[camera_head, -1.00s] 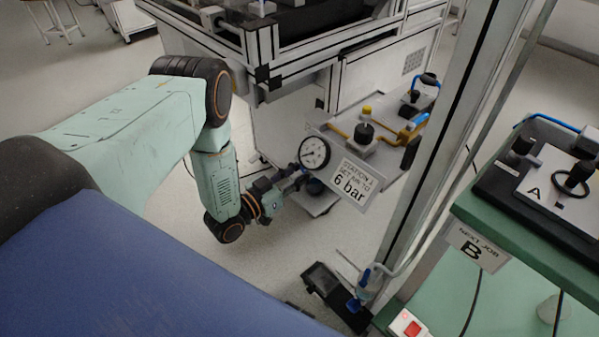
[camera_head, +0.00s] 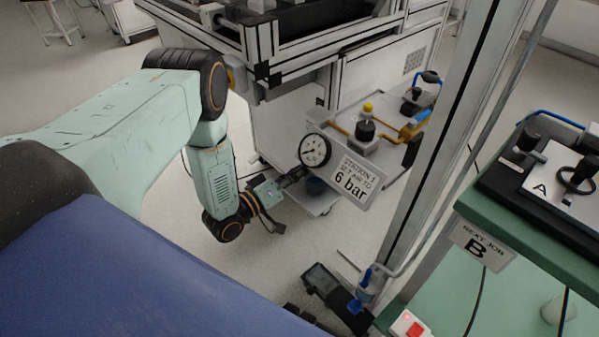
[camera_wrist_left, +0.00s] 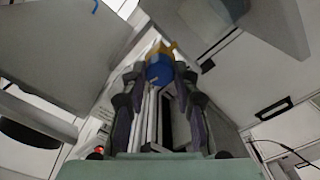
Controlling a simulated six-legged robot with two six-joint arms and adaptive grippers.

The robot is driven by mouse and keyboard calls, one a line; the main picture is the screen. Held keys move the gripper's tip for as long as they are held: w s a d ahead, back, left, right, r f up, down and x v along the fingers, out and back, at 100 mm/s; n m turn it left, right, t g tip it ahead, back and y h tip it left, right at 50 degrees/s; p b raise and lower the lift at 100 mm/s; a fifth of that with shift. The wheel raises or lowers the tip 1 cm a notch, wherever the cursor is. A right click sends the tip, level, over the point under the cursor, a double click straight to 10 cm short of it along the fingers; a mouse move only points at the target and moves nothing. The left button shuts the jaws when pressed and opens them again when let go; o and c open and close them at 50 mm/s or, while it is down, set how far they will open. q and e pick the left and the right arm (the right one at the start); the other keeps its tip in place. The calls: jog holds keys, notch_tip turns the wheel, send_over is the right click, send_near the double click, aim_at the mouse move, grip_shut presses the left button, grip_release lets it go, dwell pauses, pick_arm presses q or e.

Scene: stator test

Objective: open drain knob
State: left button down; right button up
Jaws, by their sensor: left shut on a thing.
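In the left wrist view a round blue knob (camera_wrist_left: 159,69) sits between the tips of my left gripper (camera_wrist_left: 158,80), with a brass-coloured part (camera_wrist_left: 162,49) just beyond it. The two dark fingers are closed in on the knob from both sides. In the head view my left gripper (camera_head: 296,175) reaches in from the left, just below the round pressure gauge (camera_head: 314,150). A dark blue round part (camera_head: 316,186) shows below the gauge. The knob itself cannot be made out clearly in the head view.
A sign reading "6 bar" (camera_head: 353,181) stands beside the gauge. A light metal post (camera_head: 440,130) rises to the right. Further right is a green bench (camera_head: 530,243) with plate A (camera_head: 541,189).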

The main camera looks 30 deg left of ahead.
pick_arm(q)
jog(key=shift+n, duration=0.6)
jog(key=c, duration=1)
grip_release()
jog(key=v, duration=1.2)
